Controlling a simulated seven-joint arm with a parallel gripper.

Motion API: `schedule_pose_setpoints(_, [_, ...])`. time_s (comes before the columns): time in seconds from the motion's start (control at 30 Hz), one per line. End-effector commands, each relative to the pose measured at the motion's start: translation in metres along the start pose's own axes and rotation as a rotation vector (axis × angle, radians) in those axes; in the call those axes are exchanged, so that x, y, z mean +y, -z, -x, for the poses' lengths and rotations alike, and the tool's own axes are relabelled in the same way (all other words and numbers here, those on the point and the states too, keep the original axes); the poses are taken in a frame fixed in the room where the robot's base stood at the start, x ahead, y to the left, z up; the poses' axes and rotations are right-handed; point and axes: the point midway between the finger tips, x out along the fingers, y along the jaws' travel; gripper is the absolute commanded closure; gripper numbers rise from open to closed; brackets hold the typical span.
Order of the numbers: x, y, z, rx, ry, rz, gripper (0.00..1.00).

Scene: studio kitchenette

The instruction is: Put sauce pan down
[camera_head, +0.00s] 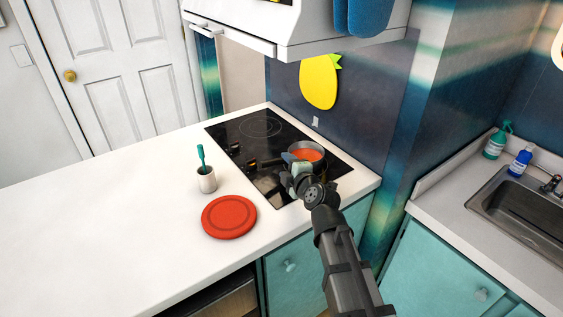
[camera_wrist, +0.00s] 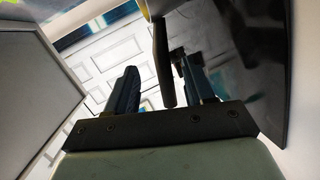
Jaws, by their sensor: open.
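The sauce pan (camera_head: 322,163) has orange-red contents and sits on the right front part of the black cooktop (camera_head: 240,132). My gripper (camera_head: 291,168) is at the pan's near left side in the head view and partly hides it. In the wrist view the pan's dark handle (camera_wrist: 162,65) lies between the two fingers of my gripper (camera_wrist: 157,72). The fingers are apart, with a visible gap on each side of the handle. Most of the pan's body is out of the wrist view.
A red plate (camera_head: 229,217) and a light cup (camera_head: 206,180) with a teal utensil stand on the white counter (camera_head: 110,235), left of the cooktop. A wall with a yellow pineapple decoration (camera_head: 319,82) rises behind. The counter's left part is clear.

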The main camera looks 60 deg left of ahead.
Motion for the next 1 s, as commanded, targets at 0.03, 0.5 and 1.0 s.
schedule_pose_setpoints(0.03, [-0.001,0.001,0.015,-0.001,-0.001,0.000,0.47])
schedule_pose_setpoints(0.5, [0.000,0.000,0.047,0.001,0.000,0.000,0.47])
schedule_pose_setpoints(1.0, [-0.005,-0.073,0.058,-0.015,0.091,-0.296,0.47])
